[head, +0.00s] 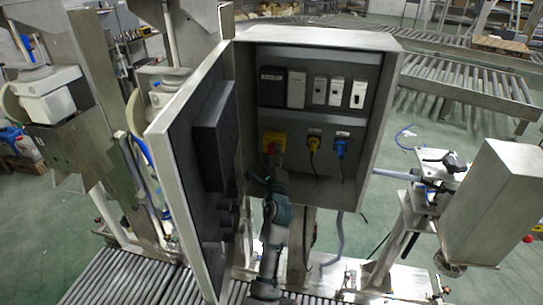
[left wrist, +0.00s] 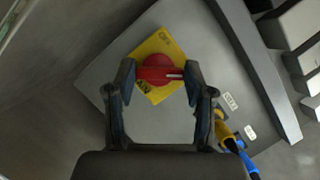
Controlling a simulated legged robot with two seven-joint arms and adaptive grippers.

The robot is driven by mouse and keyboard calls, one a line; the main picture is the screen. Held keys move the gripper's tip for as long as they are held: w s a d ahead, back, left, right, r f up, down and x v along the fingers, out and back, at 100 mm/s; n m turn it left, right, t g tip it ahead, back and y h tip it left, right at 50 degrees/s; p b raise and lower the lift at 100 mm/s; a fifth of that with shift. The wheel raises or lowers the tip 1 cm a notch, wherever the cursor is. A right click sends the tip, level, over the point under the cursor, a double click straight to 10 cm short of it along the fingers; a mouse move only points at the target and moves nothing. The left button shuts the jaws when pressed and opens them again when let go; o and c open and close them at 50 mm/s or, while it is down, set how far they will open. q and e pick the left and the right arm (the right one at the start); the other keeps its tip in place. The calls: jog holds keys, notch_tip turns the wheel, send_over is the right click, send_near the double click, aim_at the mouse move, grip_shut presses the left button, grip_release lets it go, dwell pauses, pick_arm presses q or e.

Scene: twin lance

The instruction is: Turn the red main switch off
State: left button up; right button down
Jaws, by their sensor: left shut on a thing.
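The red main switch (left wrist: 159,72) is a rotary knob on a yellow plate (left wrist: 164,44) at the lower left inside the grey cabinet. In the left wrist view its handle bar lies across between my two fingertips. My left gripper (left wrist: 160,82) is shut on the red switch, with one finger at each end of the bar. In the head view the yellow plate (head: 275,137) shows, and my left gripper (head: 272,172) reaches up to it from below and hides part of the switch. My right gripper is not in view.
The cabinet door (head: 190,150) stands open on the left of my arm. A yellow plug (head: 314,143) and a blue plug (head: 341,147) with cables sit right of the switch. A row of modules (head: 319,90) is above. A roller conveyor (head: 125,275) runs below.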

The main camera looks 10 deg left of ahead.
pick_arm(q)
jog(key=shift+f+n+g, duration=0.15)
jog(key=shift+n+g, duration=0.25)
jog(key=shift+n, duration=0.4)
jog(key=shift+d+n+g+y+p, duration=0.1)
jog(key=shift+n+g+y+p, duration=0.4)
jog(key=shift+n, duration=0.5)
jog(key=shift+d+f, duration=0.1)
jog(key=shift+f, duration=0.05)
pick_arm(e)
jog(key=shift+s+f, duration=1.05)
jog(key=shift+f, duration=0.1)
pick_arm(q)
jog(key=o, duration=1)
jog(key=shift+o, duration=0.8)
jog(key=shift+w, duration=0.2)
jog(key=shift+d, duration=0.1)
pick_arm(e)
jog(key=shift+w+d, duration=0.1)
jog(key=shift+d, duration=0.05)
